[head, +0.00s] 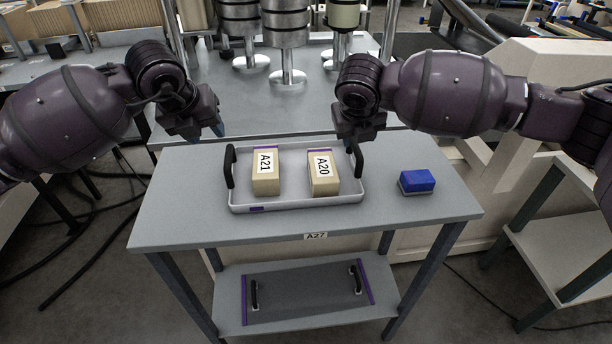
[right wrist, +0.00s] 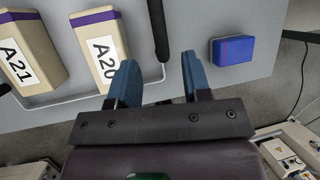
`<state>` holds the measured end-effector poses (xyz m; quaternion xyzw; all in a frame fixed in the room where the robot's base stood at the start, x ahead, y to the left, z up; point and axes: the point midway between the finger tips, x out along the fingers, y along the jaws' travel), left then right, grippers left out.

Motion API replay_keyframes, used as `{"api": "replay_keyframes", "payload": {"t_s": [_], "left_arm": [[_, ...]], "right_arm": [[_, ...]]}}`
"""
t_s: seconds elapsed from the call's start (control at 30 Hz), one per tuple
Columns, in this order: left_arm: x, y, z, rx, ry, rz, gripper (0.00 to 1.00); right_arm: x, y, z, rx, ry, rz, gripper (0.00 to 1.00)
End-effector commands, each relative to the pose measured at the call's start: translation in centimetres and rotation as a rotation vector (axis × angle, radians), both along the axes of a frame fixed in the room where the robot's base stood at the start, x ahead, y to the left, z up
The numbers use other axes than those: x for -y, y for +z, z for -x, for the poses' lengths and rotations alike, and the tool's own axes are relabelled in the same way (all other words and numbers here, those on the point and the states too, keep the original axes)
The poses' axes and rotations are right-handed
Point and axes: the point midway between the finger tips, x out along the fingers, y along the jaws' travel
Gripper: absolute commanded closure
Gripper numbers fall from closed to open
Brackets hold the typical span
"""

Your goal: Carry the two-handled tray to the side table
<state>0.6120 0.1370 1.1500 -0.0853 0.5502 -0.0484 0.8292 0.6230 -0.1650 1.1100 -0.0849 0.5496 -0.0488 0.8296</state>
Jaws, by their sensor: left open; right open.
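The light grey two-handled tray (head: 295,206) lies flat on a grey table (head: 180,215). It has black upright handles at its left (head: 229,167) and right (head: 358,161) ends. Two tan boxes, A21 (head: 265,182) and A20 (head: 323,182), stand in it. My left gripper (head: 217,129) is above and behind the left handle, apart from it, and looks empty. My right gripper (head: 351,146) is open above the right handle. In the right wrist view the right handle (right wrist: 158,30) shows just beyond the gap between the open fingers (right wrist: 160,78), not gripped.
A blue block (head: 417,181) lies on the table right of the tray. A dark panel with two black handles (head: 305,292) lies on the shelf below. Metal cylinders (head: 287,40) stand on a grey surface behind. A white stand (head: 560,250) is at the right.

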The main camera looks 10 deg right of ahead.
Motion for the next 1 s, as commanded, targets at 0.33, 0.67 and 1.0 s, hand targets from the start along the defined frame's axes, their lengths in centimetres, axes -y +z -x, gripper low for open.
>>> {"api": "replay_keyframes", "payload": {"t_s": [0.33, 0.67, 1.0], "left_arm": [[0.0, 0.0, 0.0, 0.0, 0.0, 0.0, 0.56], [0.0, 0.0, 0.0, 0.0, 0.0, 0.0, 0.56], [-0.4, -0.3, 0.9, -0.004, 0.0, -0.002, 0.56]], "right_arm": [[-0.4, 2.4, 1.1, -0.001, -0.001, 0.001, 0.56], [-0.4, 2.4, 1.1, -0.001, -0.001, 0.001, 0.56], [-0.9, 2.1, 2.0, -0.006, 0.0, -0.002, 0.56]]}}
